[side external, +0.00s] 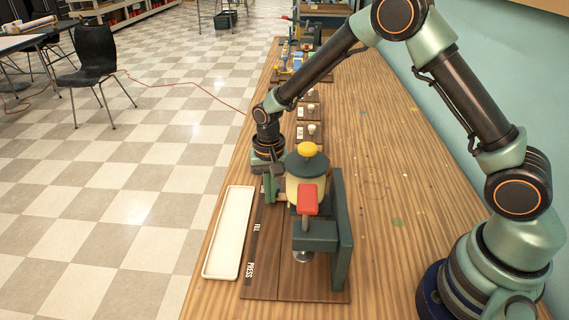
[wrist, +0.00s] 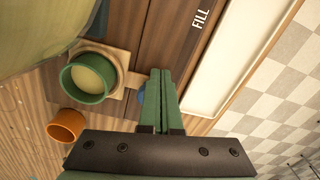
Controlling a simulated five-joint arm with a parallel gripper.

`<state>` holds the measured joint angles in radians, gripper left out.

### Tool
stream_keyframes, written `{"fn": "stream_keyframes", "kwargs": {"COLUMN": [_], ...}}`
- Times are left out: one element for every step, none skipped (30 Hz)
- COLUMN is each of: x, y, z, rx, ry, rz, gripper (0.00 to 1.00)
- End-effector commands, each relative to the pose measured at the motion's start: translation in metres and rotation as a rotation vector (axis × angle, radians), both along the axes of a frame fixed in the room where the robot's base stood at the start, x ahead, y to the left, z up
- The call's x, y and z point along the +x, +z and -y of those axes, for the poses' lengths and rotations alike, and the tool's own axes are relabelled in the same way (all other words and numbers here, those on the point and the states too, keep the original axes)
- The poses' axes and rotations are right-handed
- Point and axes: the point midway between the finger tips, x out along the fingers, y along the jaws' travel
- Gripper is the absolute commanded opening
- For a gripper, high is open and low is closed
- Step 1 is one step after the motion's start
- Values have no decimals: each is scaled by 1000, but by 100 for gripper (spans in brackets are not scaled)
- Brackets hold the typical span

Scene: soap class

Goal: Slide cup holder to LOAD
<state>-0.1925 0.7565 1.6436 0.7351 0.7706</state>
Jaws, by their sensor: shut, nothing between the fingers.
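The cup holder is a beige square plate (wrist: 117,68) with a green ring-shaped cup (wrist: 88,97) on it, in the wrist view. A short beige arm reaches right from the plate toward my fingers. A blue piece (wrist: 141,96) shows just left of my fingers, partly hidden by them. My gripper (wrist: 161,74) is shut and empty, close beside the blue piece; I cannot tell if they touch. In the side view my gripper (side external: 270,188) is low at the left of the dispenser, and the holder is mostly hidden. FILL (wrist: 202,18) is readable; LOAD is not seen.
A dispenser with a yellow knob (side external: 308,149) and a green press frame with a red handle (side external: 307,199) stand right of my gripper. A long white tray (side external: 231,235) lies left of the board. An orange cup (wrist: 66,125) is near the holder.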

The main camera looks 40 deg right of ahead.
Motion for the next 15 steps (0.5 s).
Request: {"fn": "stream_keyframes", "kwargs": {"x": [0,0,1,1,2,2,3,4,5,5,6,7,7,8,9], "y": [-3,-3,-3,-3,-3,-3,-3,-3,-3,-3,-3,-3,-3,-3,-3], "z": [17,18,19,20,21,22,23,23,24,25,26,27,28,29,30], "rx": [-3,-2,-2,-2,-2,-2,-2,-2,-2,-2,-2,-1,-2,-2,-2], "ry": [315,315,315,316,316,316,316,316,316,316,316,316,316,316,315], "rz": [-13,-14,-16,-16,-16,-18,-18,-18,-19,-19,-19,-21,-21,-21,-21], "gripper": [0,0,0,0,0,0,0,0,0,0,0,0,0,0,0]}}
